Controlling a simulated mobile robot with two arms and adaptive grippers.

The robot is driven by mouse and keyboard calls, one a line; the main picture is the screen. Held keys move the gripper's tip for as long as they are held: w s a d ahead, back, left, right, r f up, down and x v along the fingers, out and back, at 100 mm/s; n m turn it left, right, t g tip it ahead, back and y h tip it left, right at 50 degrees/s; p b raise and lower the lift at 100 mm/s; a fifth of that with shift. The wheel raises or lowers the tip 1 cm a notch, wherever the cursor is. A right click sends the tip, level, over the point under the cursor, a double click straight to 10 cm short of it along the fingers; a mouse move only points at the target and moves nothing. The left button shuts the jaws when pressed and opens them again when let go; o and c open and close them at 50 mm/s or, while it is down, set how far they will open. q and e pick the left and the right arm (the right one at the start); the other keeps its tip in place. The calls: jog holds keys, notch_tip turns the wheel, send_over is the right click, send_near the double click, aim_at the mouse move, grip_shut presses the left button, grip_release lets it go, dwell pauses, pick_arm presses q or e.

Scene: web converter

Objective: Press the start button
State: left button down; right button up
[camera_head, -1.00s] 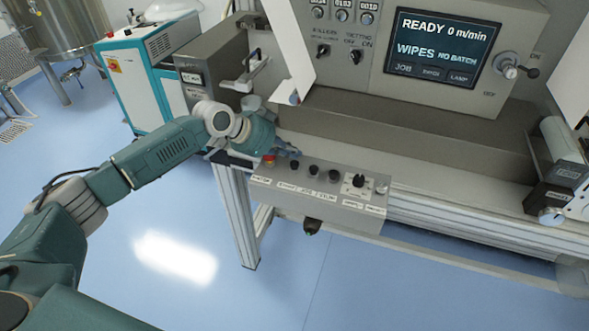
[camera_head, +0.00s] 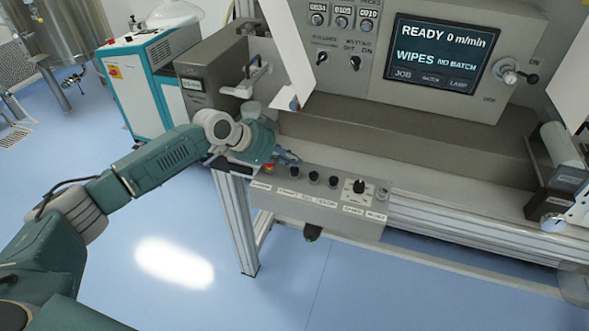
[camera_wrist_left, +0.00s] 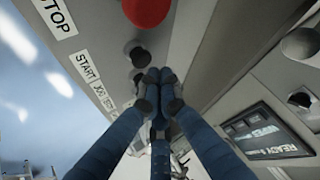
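The control box (camera_head: 322,205) sticks out from the front of the machine, with a row of buttons on top. The start button (camera_wrist_left: 137,53) is black and round, beside the START label (camera_wrist_left: 86,66) in the left wrist view. In the head view the start button (camera_head: 294,173) is just below my fingertips. My left gripper (camera_head: 295,160) has its fingers together and empty. In the left wrist view its fingertips (camera_wrist_left: 158,78) overlap the near edge of the start button's area; I cannot tell whether they touch it. My right gripper is not in view.
The red stop button (camera_wrist_left: 147,9) is beside the start button. More black buttons (camera_head: 332,181) and a selector knob (camera_head: 358,187) are to the right. The screen (camera_head: 438,53) reads READY 0 m/min. A white panel (camera_head: 283,50) hangs close above my gripper.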

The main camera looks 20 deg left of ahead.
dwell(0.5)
pick_arm(q)
jog(key=shift+f, duration=0.4)
